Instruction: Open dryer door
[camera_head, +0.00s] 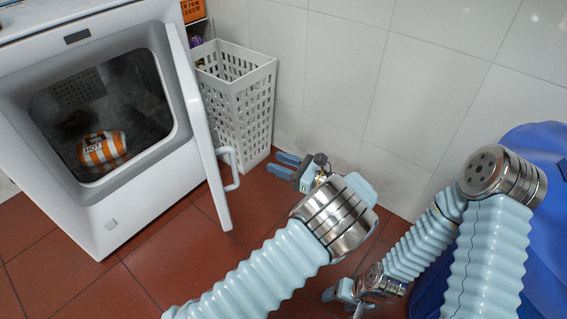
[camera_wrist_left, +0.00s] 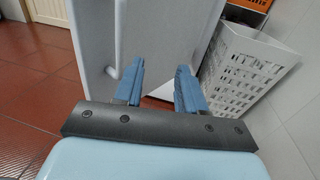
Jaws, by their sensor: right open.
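The white dryer (camera_head: 122,226) stands at the left in the head view. Its door (camera_head: 195,110) is swung out, and the drum opening is exposed. A white handle (camera_head: 233,172) is on the door's outer face. An orange-and-white striped item (camera_head: 101,149) lies inside the drum. My left gripper (camera_head: 274,163) is open and empty, to the right of the handle and apart from it. In the left wrist view, the two blue fingers (camera_wrist_left: 160,66) are spread, with the door panel (camera_wrist_left: 165,38) beyond them. My right gripper (camera_head: 343,296) is low in the head view, small and partly hidden, and open.
A white perforated basket (camera_head: 237,95) stands against the tiled wall, behind the door and close to my left gripper. A blue object (camera_head: 545,220) is at the right by my right arm. The red tiled floor (camera_head: 172,262) in front of the dryer is clear.

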